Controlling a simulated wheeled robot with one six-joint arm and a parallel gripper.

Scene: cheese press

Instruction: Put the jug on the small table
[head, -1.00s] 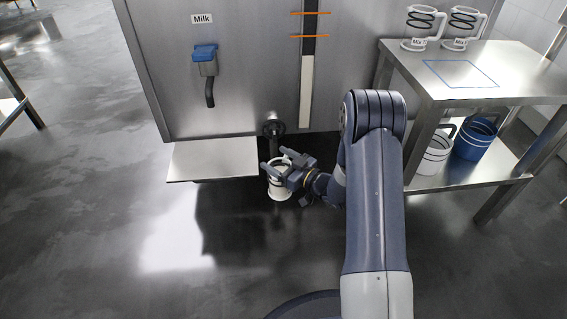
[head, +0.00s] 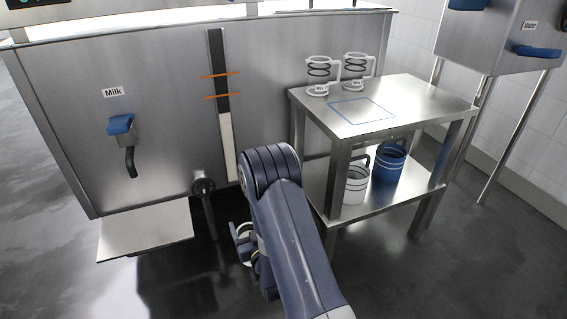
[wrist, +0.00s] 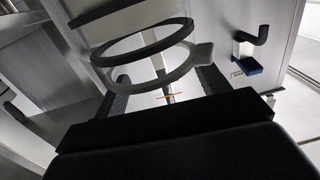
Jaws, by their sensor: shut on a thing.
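The jug (head: 242,230) is a pale vessel low in front of the milk vat, mostly hidden behind my arm. My gripper (head: 246,242) is shut on it and holds it above the floor. In the wrist view the jug shows as dark and grey rings (wrist: 150,51) between my gripper's fingers (wrist: 160,88); its contents cannot be told. The small table (head: 410,104) is a steel table to the right of the jug, its top higher than the jug. A blue square outline (head: 362,110) marks a bare patch on its top.
Two clear jugs with coils, labelled Mix (head: 318,75), stand at the back left of the table top. A white bucket (head: 355,185) and a blue bucket (head: 388,162) stand on the lower shelf. The vat's milk tap (head: 121,130) and steel ledge (head: 145,228) are at left.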

